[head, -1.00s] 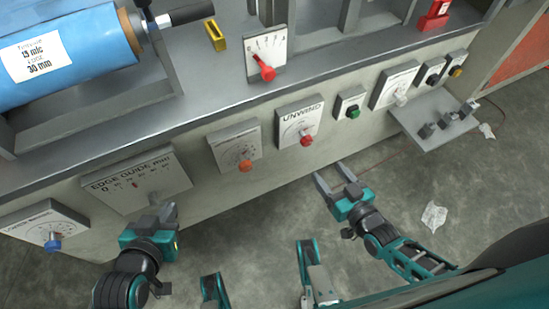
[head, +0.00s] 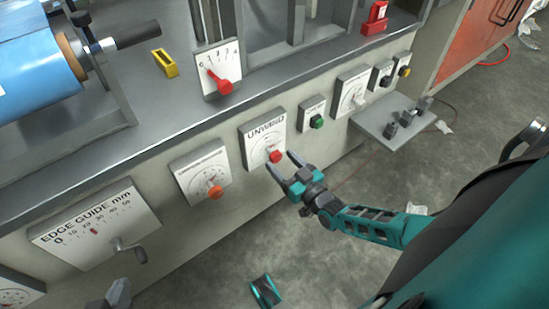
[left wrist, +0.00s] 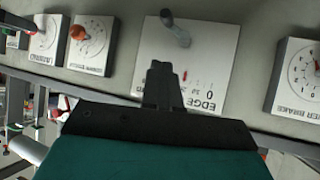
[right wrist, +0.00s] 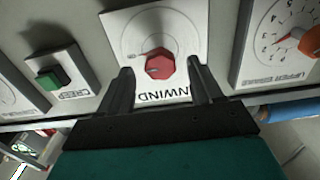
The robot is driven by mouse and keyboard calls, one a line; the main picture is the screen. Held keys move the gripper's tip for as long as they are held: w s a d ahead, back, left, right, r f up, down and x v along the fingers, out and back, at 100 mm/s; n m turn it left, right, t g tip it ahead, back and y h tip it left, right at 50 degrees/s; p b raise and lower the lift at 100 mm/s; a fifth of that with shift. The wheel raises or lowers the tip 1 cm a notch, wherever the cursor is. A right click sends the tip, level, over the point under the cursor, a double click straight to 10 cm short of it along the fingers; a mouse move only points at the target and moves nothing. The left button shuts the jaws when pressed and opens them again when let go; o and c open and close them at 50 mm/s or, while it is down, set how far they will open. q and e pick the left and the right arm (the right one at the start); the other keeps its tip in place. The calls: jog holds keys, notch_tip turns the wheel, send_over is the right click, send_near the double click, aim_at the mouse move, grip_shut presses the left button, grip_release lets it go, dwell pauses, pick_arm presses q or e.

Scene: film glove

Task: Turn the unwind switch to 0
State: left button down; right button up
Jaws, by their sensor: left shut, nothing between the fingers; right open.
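The unwind switch is a red knob (head: 275,156) on a white dial plate marked UNWIND (head: 257,140) on the machine's front panel. In the right wrist view the red knob (right wrist: 160,64) sits between and just beyond my fingertips. My right gripper (head: 281,168) is open, with one finger on each side of the knob's line; I cannot tell whether it touches. My left gripper (head: 118,295) is at the bottom left edge of the head view, mostly cut off. In the left wrist view its fingers (left wrist: 160,70) are shut and empty, in front of the edge guide plate.
The edge guide plate (head: 95,225) with its crank is at left. An orange knob (head: 215,191) is left of the unwind plate and a green button (head: 317,122) is right of it. A small shelf (head: 395,122) juts out further right.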

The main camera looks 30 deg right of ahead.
aim_at(278, 159)
jog(key=shift+w+a+b, duration=0.2)
jog(key=shift+w+b, duration=0.2)
jog(key=shift+w, duration=1.55)
jog(key=shift+c, duration=0.4)
jog(key=c, duration=1)
